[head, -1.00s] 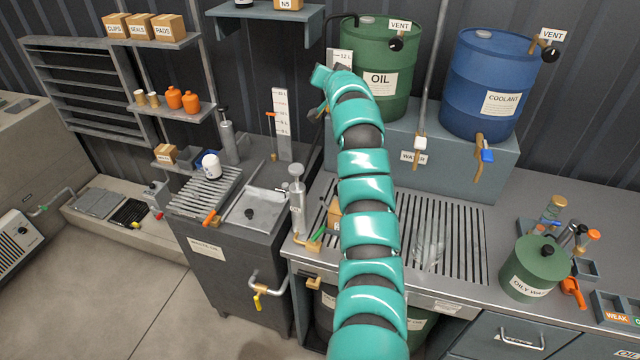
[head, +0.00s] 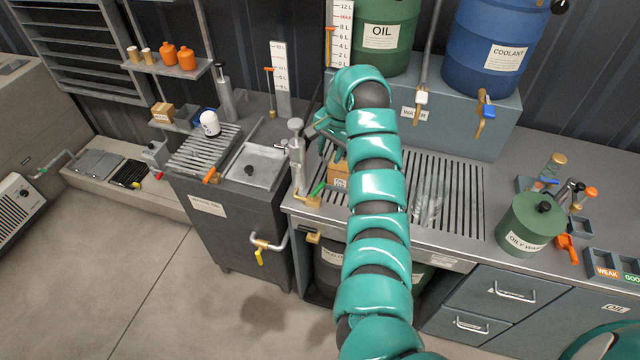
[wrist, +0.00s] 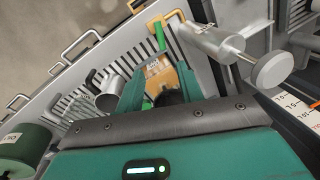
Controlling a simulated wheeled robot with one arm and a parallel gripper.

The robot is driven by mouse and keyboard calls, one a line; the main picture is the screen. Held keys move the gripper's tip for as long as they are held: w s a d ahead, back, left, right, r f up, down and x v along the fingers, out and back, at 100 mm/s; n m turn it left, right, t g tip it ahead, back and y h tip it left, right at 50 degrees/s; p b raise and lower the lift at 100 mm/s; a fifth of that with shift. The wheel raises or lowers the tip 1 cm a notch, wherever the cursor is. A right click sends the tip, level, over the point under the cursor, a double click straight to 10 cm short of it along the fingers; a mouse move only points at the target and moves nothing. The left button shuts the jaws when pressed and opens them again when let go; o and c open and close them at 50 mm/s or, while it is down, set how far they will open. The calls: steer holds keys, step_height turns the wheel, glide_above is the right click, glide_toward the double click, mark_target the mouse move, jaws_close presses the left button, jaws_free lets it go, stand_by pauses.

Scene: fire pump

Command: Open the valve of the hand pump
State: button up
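The hand pump (head: 297,155) is a silver upright cylinder with a round knob on top, at the left end of the bench grate. Its valve has a green handle (head: 318,188) low on the pump's right side. In the wrist view the pump (wrist: 212,44) lies slanted at upper right, and the green valve handle (wrist: 160,37) shows beside its base. My gripper (head: 332,138) is just right of the pump's upper part, above the grate. In the wrist view my gripper (wrist: 158,88) has its two teal fingers spread apart, with nothing clearly held. The fingers are apart from the valve handle.
A small cardboard box (head: 338,176) stands on the grate beside the pump, beneath my gripper. A clear glass vessel (head: 430,200) stands further right on the grate. A green oily waste can (head: 528,225) is at the right. The oil drum (head: 384,38) stands behind on a raised block.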

glide_toward(319, 187)
steer(key=f, duration=0.2)
steer(key=f+p, duration=0.1)
steer(key=f, duration=0.2)
steer(key=w+a+f+p, duration=0.1)
steer(key=f, duration=0.2)
steer(key=shift+a, duration=0.15)
stand_by(0.4)
steer(key=shift+s, duration=0.1)
jaws_close()
steer(key=shift+f, duration=0.1)
